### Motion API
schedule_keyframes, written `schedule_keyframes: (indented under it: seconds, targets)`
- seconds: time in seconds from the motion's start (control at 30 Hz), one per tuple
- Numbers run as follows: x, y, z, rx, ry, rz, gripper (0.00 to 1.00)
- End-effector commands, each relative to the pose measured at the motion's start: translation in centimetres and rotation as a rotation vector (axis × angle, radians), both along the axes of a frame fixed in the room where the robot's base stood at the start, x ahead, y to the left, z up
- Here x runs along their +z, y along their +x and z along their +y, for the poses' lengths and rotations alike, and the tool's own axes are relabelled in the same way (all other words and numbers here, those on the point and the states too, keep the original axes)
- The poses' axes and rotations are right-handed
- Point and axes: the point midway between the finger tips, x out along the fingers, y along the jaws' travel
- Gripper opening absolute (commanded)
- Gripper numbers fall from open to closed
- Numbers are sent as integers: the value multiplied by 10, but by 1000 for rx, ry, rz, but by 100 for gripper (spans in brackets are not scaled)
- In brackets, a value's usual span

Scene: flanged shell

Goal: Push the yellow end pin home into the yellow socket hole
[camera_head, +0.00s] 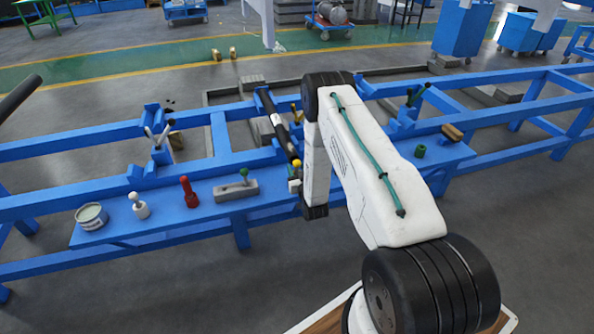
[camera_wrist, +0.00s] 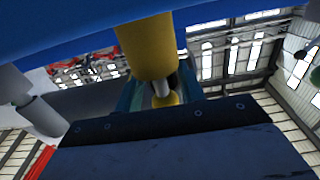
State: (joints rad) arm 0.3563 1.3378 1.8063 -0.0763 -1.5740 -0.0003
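In the wrist view, a yellow cylinder (camera_wrist: 147,45), seemingly the socket, hangs below a blue surface. Under it is the yellow end pin (camera_wrist: 166,99), with a rounded yellow knob. A short length of its grey shaft (camera_wrist: 160,78) shows between knob and cylinder; how deep the shaft sits I cannot tell. Teal parts, seemingly of my gripper (camera_wrist: 160,100), flank the knob; whether they touch it is unclear. In the head view, a small yellow ball (camera_head: 297,163) shows beside my wrist at the blue bench. My arm hides much of that spot and my gripper's fingers.
The blue bench shelf (camera_head: 160,231) carries a round tin (camera_head: 91,216), a white pin (camera_head: 139,207), a red pin (camera_head: 188,195) and a grey block (camera_head: 228,192) with a green-knobbed pin (camera_head: 244,176). Right of my arm are a green piece (camera_head: 420,151) and a brown block (camera_head: 452,132).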

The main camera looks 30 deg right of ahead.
Motion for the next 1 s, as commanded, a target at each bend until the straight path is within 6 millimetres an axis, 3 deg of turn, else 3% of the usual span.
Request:
schedule_keyframes:
  seconds: [0.17,0.6,1.0]
  targets:
    - [-1,-7,2,0,1,3,39]
    - [-1,-70,20,0,1,2,39]
    - [0,-75,21,0,0,0,39]
